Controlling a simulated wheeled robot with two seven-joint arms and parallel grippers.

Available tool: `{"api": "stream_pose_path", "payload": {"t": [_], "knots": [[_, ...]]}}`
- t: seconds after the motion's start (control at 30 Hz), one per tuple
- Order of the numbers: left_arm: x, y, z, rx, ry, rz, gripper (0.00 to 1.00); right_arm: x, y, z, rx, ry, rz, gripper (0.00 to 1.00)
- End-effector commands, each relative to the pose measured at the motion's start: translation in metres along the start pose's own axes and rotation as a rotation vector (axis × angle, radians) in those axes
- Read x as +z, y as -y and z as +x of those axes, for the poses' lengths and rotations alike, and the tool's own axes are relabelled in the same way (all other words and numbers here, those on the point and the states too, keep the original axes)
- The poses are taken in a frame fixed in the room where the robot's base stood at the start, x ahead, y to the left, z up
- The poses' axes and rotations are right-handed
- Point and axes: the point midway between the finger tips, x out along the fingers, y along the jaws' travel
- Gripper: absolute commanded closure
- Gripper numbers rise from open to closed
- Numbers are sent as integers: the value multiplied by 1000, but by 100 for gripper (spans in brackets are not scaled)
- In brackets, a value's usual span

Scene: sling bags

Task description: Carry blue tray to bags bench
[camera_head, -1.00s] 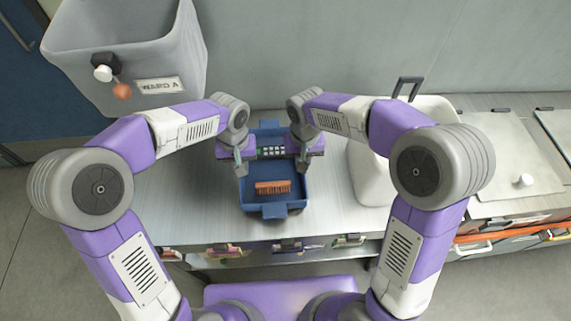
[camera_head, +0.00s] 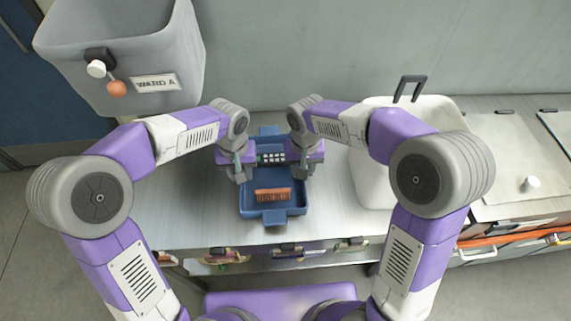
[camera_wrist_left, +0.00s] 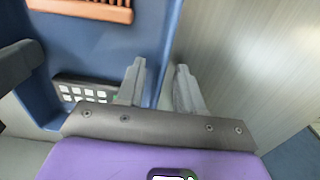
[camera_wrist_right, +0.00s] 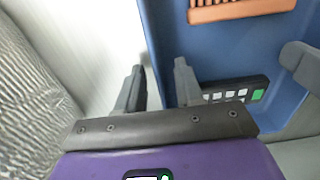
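The blue tray (camera_head: 263,212) is in the middle of the head view, over the pale bench top. It holds an orange-brown brush (camera_head: 272,195) near its front and a dark strip with pale squares (camera_head: 272,157) further back. My left gripper (camera_head: 240,175) is at its left wall, with one finger inside and one outside, as the left wrist view (camera_wrist_left: 160,85) shows. My right gripper (camera_head: 303,172) straddles the right wall in the same way, also in the right wrist view (camera_wrist_right: 158,85). Whether the tray clears the bench is hard to tell.
A white container with a dark handle (camera_head: 375,185) is close to the tray's right. Bare bench top (camera_head: 185,205) shows left of the tray. Panels with a white knob (camera_head: 530,183) lie further right.

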Motion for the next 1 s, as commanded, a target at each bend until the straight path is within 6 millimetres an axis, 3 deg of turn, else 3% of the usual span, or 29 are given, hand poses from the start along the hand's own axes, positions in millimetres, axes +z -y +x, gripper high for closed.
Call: {"api": "stream_pose_path", "payload": {"t": [0.53, 0.77, 1.0], "knots": [[0, -1, -100, 2, -4, 1, 64, 0, 0, 0, 0, 0, 0, 64], [0, 0, -117, 1, 0, 1, 64, 0, 0, -3, 0, -1, 0, 64], [0, 0, -118, 0, 0, 1, 64, -1, 1, -41, -3, -6, 0, 64]]}}
